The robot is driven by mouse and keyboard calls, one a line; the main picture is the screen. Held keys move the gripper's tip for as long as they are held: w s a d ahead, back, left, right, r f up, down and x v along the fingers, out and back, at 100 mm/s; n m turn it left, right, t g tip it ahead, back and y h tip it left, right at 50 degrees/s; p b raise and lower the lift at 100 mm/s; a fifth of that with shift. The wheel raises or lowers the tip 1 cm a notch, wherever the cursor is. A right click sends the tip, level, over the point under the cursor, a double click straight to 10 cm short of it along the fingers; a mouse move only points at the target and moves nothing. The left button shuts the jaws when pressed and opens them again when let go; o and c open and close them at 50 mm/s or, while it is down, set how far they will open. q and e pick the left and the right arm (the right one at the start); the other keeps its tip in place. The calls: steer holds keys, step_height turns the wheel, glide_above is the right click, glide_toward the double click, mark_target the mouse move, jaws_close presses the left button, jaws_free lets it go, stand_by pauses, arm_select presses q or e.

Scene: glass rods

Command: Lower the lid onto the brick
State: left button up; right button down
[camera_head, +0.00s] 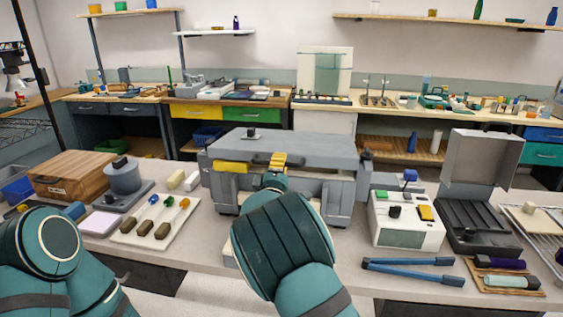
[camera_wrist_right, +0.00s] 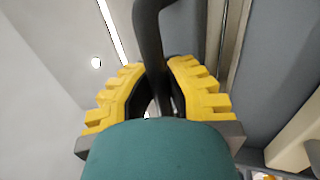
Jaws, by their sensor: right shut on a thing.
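The grey lid (camera_head: 310,146) is the broad top slab of the boxy grey unit (camera_head: 343,195) in the middle of the bench. My right gripper (camera_head: 277,161) is at the lid's front edge. In the right wrist view its yellow fingers (camera_wrist_right: 158,82) are shut on the lid's dark handle bar (camera_wrist_right: 149,30). How far the lid stands above the body is hard to tell. My right arm hides part of the unit's front. A pale block (camera_wrist_right: 293,146), possibly the brick, shows at the wrist view's lower right. My left gripper is outside the picture.
Left of the unit are a white tray (camera_head: 127,233) with several tools, a grey pot (camera_head: 123,177) and a wooden box (camera_head: 72,178). Right are a white device (camera_head: 407,235), an open dark case (camera_head: 483,239) and blue-handled pliers (camera_head: 412,276). Bare bench shows in front.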

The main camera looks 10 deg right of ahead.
steer(key=shift+s+a, duration=0.1)
steer(key=c, duration=1.2)
jaws_free()
steer(key=shift+s+r, duration=0.1)
steer(key=shift+s, duration=0.05)
steer(key=shift+c, duration=0.2)
steer(key=shift+s, duration=0.1)
steer(key=v, duration=1.2)
steer(key=shift+a, duration=0.1)
